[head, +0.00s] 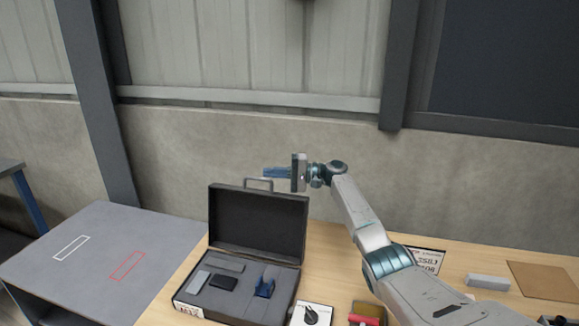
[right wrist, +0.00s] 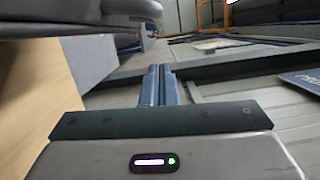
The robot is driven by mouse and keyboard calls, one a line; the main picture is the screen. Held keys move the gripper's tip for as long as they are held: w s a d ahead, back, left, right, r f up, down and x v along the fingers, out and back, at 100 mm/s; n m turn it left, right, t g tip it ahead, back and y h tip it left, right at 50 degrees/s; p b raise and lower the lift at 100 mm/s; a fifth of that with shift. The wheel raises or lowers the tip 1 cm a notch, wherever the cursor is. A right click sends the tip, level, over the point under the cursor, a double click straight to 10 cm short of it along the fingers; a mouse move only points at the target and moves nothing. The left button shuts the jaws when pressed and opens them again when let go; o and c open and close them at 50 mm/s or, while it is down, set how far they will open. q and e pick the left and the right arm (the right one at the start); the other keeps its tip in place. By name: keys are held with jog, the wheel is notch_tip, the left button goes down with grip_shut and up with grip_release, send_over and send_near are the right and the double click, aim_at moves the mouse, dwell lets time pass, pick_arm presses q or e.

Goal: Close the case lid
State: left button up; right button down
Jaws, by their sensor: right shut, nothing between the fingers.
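The case (head: 245,290) stands open on the wooden table. Its dark lid (head: 258,222) is raised upright at the back, with a handle (head: 258,181) on its top edge. The grey foam inside holds several items, among them a black block (head: 223,282) and a blue part (head: 265,286). My right gripper (head: 266,172) is above the lid's top edge, near the handle, pointing left; I cannot tell whether it touches the handle. Its blue fingers are together and empty, and they also show in the right wrist view (right wrist: 158,84). My left gripper is not in view.
A white card with a black item (head: 311,314) and a tray with a red item (head: 367,314) lie right of the case. A grey block (head: 487,282) and a brown mat (head: 545,281) lie at the right. A grey side table (head: 100,255) with white and red outlines stands at left.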

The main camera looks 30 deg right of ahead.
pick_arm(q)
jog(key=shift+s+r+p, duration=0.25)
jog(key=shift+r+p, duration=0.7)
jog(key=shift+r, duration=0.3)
pick_arm(e)
jog(key=s+a, duration=0.2)
jog(key=s, duration=0.1)
jog(key=shift+a+r, duration=0.1)
jog(key=shift+r, duration=0.05)
jog(key=shift+r, duration=0.1)
